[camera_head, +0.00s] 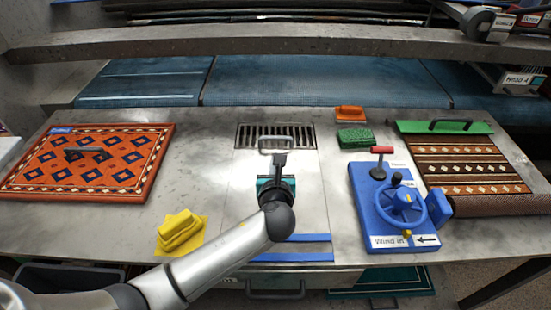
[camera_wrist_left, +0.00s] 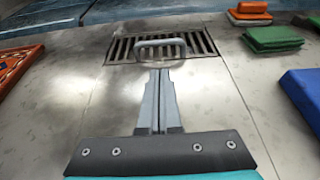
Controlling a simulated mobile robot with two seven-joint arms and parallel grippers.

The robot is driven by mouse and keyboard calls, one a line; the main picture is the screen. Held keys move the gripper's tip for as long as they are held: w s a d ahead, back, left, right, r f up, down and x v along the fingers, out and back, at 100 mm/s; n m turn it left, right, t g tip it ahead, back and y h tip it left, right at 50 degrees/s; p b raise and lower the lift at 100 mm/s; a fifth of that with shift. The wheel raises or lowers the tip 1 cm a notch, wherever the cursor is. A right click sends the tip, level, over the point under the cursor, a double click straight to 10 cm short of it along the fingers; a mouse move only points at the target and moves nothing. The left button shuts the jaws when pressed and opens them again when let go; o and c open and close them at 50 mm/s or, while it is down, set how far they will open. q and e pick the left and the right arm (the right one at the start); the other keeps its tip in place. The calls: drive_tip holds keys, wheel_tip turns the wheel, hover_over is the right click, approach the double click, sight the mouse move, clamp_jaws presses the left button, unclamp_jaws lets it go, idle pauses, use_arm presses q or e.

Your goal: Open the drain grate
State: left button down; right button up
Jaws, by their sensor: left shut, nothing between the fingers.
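The drain grate (camera_head: 247,137) is a dark slotted panel set flat in the metal table, with a grey bar handle (camera_head: 275,142) standing up near its front edge. In the left wrist view the grate (camera_wrist_left: 205,42) lies flat ahead, and its handle (camera_wrist_left: 160,44) arches over the slots. My left gripper (camera_head: 279,158) is shut and empty. Its fingertips (camera_wrist_left: 161,72) point at the handle from the near side; in the wrist view a small gap shows between them and the handle. My right gripper is not in view.
A patterned rug (camera_head: 60,172) lies at left, with a yellow cloth (camera_head: 181,230) nearer. A green pad (camera_head: 355,137) and orange brush (camera_head: 350,113) sit right of the grate. A blue winding unit (camera_head: 375,215) and striped rug (camera_head: 465,168) are farther right. A beam (camera_head: 180,38) crosses behind.

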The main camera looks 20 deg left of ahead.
sight(276, 149)
use_arm(q)
drive_tip(key=b+x, duration=0.2)
drive_tip(key=x, duration=0.5)
drive_tip(key=shift+w+a+f+b, duration=0.1)
drive_tip(key=shift+w+f+b, duration=0.05)
drive_tip(key=shift+w+b, duration=0.15)
drive_tip(key=shift+w+a+f, duration=0.1)
drive_tip(key=shift+w, duration=0.3)
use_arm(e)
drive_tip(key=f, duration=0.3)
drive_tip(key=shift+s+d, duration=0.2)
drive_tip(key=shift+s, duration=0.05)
